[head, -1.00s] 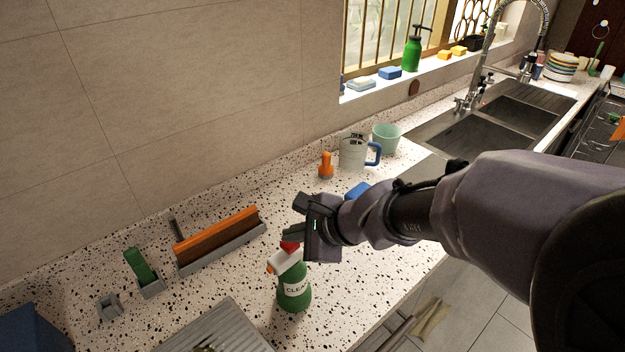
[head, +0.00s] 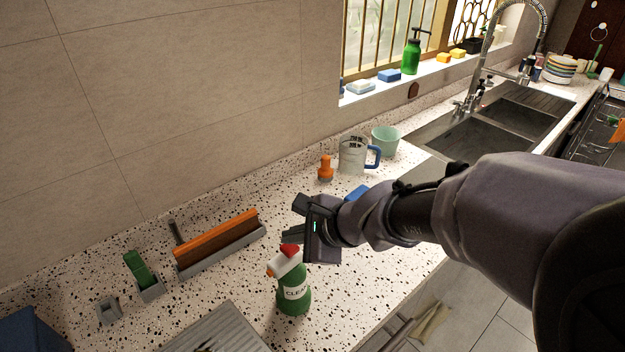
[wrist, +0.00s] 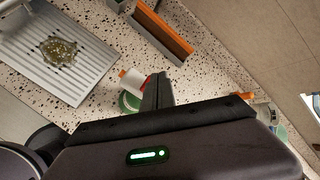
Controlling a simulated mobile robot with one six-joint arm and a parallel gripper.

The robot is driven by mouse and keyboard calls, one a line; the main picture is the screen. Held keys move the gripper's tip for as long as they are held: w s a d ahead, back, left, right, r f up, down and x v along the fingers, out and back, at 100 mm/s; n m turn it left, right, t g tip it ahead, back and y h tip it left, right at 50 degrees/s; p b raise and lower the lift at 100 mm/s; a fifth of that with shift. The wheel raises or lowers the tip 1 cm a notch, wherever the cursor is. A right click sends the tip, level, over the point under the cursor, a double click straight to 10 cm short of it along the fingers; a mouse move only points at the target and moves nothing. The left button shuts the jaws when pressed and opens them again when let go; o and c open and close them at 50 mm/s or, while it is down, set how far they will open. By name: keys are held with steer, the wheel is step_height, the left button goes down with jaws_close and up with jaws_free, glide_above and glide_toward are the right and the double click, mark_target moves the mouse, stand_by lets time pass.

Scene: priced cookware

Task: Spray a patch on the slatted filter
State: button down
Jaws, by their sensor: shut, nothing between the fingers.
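A green spray bottle (head: 293,290) with a white and red head stands upright on the speckled counter. It also shows in the wrist view (wrist: 128,102), partly hidden by the fingers. My gripper (head: 290,237) is shut and empty just above and behind the bottle's head; I cannot tell whether it touches the red part. In the wrist view its fingertips (wrist: 158,80) are together beside the head. The grey slatted filter (head: 215,332) lies at the lower edge, cut off. The wrist view shows the filter (wrist: 88,75) with a yellowish-brown greasy patch (wrist: 58,51) on its slats.
An orange and grey squeegee (head: 218,243) lies behind the bottle, with a green-handled item (head: 140,268) to its left. An orange-handled brush (head: 325,170), a measuring jug (head: 353,156) and a green cup (head: 386,140) stand farther back. A blue box (head: 30,330) is at lower left.

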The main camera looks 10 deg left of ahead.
mark_target(293, 248)
steer(key=shift+r, duration=0.45)
step_height(293, 248, up, 6)
steer(key=p, duration=0.5)
